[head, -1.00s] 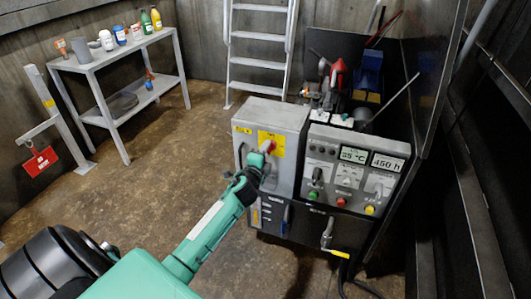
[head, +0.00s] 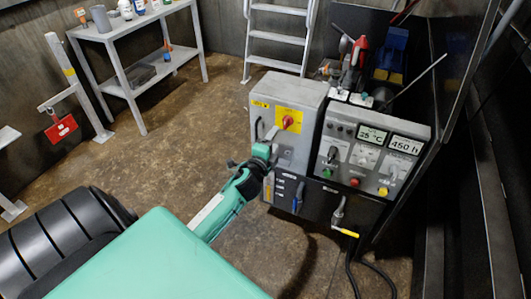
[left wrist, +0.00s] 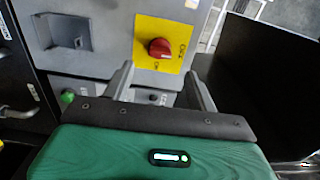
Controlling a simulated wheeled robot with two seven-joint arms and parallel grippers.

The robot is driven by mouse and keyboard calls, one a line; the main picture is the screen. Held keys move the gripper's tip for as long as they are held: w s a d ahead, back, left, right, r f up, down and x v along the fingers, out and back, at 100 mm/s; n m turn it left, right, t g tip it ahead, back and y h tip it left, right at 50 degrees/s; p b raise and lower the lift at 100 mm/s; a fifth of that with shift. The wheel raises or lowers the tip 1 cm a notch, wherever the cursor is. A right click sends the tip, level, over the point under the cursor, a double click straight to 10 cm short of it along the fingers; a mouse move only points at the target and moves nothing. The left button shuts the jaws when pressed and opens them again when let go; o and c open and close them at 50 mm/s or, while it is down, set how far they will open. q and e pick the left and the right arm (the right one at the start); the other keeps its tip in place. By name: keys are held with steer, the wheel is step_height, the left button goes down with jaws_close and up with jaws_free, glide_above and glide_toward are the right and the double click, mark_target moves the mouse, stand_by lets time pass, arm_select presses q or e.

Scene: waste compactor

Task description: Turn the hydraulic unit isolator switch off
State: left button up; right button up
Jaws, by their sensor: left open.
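The isolator switch is a red rotary knob (head: 288,121) on a yellow plate (head: 283,109) on the front of a grey cabinet (head: 292,91). In the left wrist view the red knob (left wrist: 159,48) is fully visible, with small markings on its yellow plate (left wrist: 178,29) that are too small to read surely. My left gripper (head: 268,143) is open and empty, below and to the left of the knob in the head view. In the left wrist view its two fingers (left wrist: 160,78) are spread, apart from the knob, which lies beyond them. My right gripper is not in view.
A control panel (head: 345,131) with displays and buttons adjoins the cabinet on the right. A crank with a yellow grip (head: 345,232) sticks out below it. A shelf table (head: 118,37) and a ladder (head: 277,38) stand behind. The floor left of the cabinet is clear.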

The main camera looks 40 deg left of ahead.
arm_select(q)
steer(key=v, duration=0.6)
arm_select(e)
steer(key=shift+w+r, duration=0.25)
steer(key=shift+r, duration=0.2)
arm_select(q)
steer(key=shift+s, duration=0.2)
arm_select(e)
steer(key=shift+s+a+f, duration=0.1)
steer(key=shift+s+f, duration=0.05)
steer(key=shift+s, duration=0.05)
